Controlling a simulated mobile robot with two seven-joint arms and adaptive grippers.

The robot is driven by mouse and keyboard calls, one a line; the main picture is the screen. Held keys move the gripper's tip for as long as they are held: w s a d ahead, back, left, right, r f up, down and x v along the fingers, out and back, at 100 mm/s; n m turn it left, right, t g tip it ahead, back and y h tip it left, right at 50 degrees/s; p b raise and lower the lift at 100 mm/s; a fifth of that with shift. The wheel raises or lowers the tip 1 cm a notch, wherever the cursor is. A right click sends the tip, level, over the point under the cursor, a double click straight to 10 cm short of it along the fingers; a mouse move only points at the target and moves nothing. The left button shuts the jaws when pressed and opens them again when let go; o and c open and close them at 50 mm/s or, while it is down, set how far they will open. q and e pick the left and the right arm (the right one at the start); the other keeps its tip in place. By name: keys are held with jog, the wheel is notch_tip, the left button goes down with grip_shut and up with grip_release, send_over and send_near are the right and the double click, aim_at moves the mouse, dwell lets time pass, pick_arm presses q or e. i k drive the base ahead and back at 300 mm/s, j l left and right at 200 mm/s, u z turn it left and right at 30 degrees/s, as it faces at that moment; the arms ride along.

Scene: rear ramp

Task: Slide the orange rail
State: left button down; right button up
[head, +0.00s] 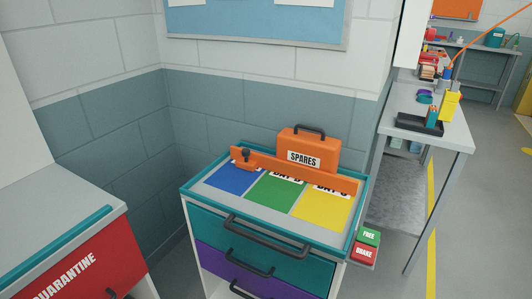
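The orange rail (300,172) is a long low bar across the top of a teal-edged drawer cabinet (290,236). It runs from the back left to the right edge, behind and partly over the labels of a blue, a green and a yellow panel. A dark knob (247,155) stands at its left end, above the blue panel (233,179). The green panel (275,193) is in the middle and the yellow panel (323,208) on the right. Neither of my grippers shows in the head view.
An orange SPARES case (309,149) stands behind the rail. Green FREE (370,237) and red BRAKE (364,254) blocks sit at the cabinet's right side. A red QUARANTINE cabinet (75,265) is at the left. A grey workbench (446,133) stands at the right; open floor lies beyond it.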

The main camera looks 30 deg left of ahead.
aim_at(247, 160)
jog(key=u, duration=1)
